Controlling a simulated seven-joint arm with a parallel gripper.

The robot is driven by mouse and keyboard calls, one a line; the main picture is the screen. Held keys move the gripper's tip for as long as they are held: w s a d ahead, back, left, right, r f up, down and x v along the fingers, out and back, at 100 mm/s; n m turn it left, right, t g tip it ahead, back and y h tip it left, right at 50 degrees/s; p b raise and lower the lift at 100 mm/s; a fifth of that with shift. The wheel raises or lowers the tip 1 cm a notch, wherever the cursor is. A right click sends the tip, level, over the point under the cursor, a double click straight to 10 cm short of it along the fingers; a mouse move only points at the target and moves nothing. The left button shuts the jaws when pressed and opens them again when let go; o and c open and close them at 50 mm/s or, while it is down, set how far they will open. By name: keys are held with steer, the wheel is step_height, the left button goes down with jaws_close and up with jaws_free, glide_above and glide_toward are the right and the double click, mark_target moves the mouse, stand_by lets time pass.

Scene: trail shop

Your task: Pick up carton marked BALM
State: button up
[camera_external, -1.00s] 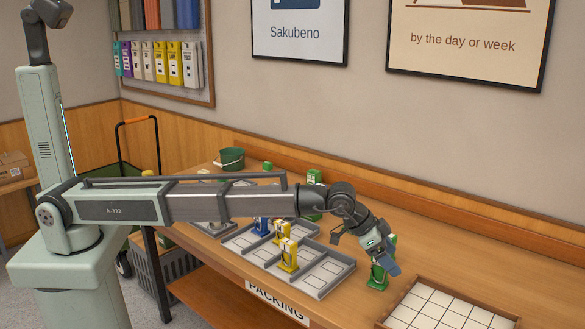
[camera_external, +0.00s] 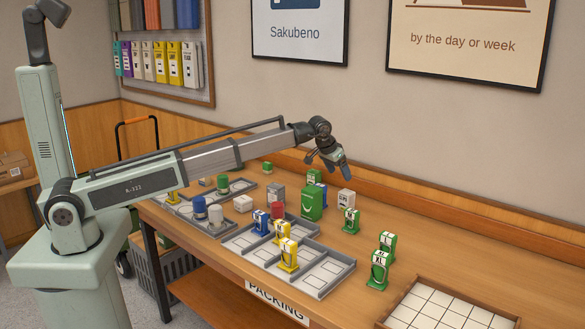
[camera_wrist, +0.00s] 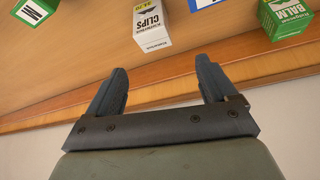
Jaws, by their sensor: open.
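The green carton marked BALM (camera_wrist: 290,18) is cut off at the top right corner of the wrist view. It appears to be the green carton (camera_external: 314,177) at the back of the table in the external view, though its lettering is too small to read there. My gripper (camera_external: 328,165) is open and empty, raised above the back of the table near the wall. Its two fingers (camera_wrist: 162,66) are spread in the wrist view, with nothing between them. The BALM carton is beyond and to the right of the fingers there.
A white CLIPS carton (camera_wrist: 152,26) lies beyond the fingers; a blue-edged item (camera_wrist: 205,2) is between it and BALM. A larger green container (camera_external: 312,204), grey compartment trays (camera_external: 335,283) and a tiled tray (camera_external: 440,312) share the table.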

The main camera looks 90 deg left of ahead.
mark_target(313, 172)
steer(key=s+a+n+g, duration=0.1)
steer(key=s+a, duration=0.2)
steer(key=a, duration=0.3)
steer(key=s+a+r+n, duration=0.1)
steer(key=s+a, duration=0.3)
steer(key=a, duration=0.3)
steer(key=s+a+n+g, duration=0.1)
steer(key=s+a, duration=0.2)
steer(key=a, duration=0.3)
steer(key=shift+y, duration=0.3)
steer(key=x, duration=0.8)
steer(key=shift+w+a+f, duration=0.1)
steer(key=shift+w+f, duration=0.05)
steer(key=shift+w, duration=0.15)
steer(key=shift+w+x, duration=0.15)
steer(key=shift+x, duration=1.15)
steer(key=shift+w+x, duration=0.2)
steer(key=shift+x, duration=1.05)
steer(key=c, duration=1.1)
